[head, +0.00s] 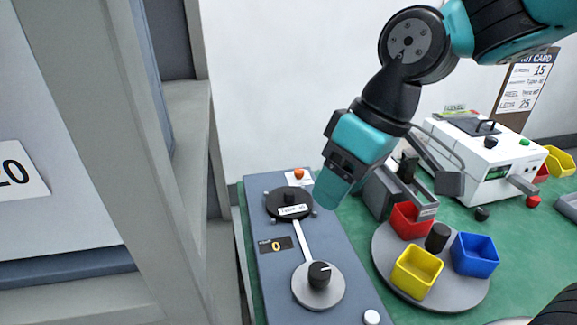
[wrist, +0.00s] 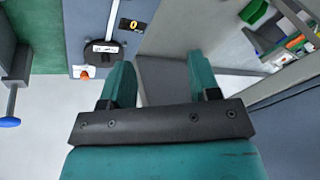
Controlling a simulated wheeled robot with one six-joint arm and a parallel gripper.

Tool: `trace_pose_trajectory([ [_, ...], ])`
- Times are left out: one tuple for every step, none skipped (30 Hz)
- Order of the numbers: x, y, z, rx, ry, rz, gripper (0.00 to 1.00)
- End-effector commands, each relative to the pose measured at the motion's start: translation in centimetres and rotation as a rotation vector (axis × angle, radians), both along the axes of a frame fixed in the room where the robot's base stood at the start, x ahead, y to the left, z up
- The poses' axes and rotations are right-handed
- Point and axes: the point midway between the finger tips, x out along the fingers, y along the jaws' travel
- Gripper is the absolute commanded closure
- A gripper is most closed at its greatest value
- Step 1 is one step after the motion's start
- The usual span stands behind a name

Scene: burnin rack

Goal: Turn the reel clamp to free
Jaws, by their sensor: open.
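The black tape reel (head: 283,206) lies on the grey-blue reel unit (head: 258,225), with a white label on its front. A small dark knob (head: 291,197), which looks like the reel clamp, stands at its middle; I cannot read its setting. My gripper (head: 332,192) is held above the unit, just right of the reel in the head view, touching nothing I can see. In the wrist view my gripper (wrist: 160,85) has its two teal fingers wide apart with nothing between them. The reel (wrist: 102,47) shows there beyond the left finger.
A grey disc with a black knob (head: 319,275), a counter reading 0 (head: 276,245) and an orange button (head: 299,174) are on the unit. A round tray (head: 448,297) of coloured bins and a white machine (head: 470,160) stand to the right. A grey frame (head: 110,130) rises at left.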

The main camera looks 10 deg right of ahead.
Motion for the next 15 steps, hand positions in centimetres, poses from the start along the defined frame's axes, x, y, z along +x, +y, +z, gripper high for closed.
trace_pose_trajectory([
  [3.7,-0.4,0.0,-0.006,-0.021,0.000,0.44],
  [5.8,-0.6,0.0,-0.010,-0.038,0.007,0.44],
  [8.6,-1.1,-0.1,-0.015,-0.061,0.014,0.44],
  [10.7,-1.6,-0.3,-0.020,-0.079,0.019,0.44],
  [12.8,-2.1,-0.5,-0.026,-0.095,0.026,0.44],
  [15.4,-2.8,-0.9,-0.035,-0.117,0.033,0.44],
  [17.2,-3.4,-1.3,-0.040,-0.133,0.039,0.44],
  [18.9,-4.1,-1.7,-0.047,-0.148,0.045,0.44],
  [21.0,-4.9,-2.3,-0.055,-0.168,0.052,0.44],
  [22.5,-5.6,-2.7,-0.062,-0.181,0.056,0.44],
  [23.7,-6.2,-3.2,-0.067,-0.193,0.060,0.44],
  [25.2,-7.0,-3.7,-0.076,-0.207,0.065,0.44],
  [26.2,-7.5,-4.1,-0.081,-0.216,0.070,0.44],
  [27.0,-7.9,-4.5,-0.085,-0.224,0.073,0.44],
  [27.9,-8.5,-4.9,-0.091,-0.234,0.077,0.44],
])
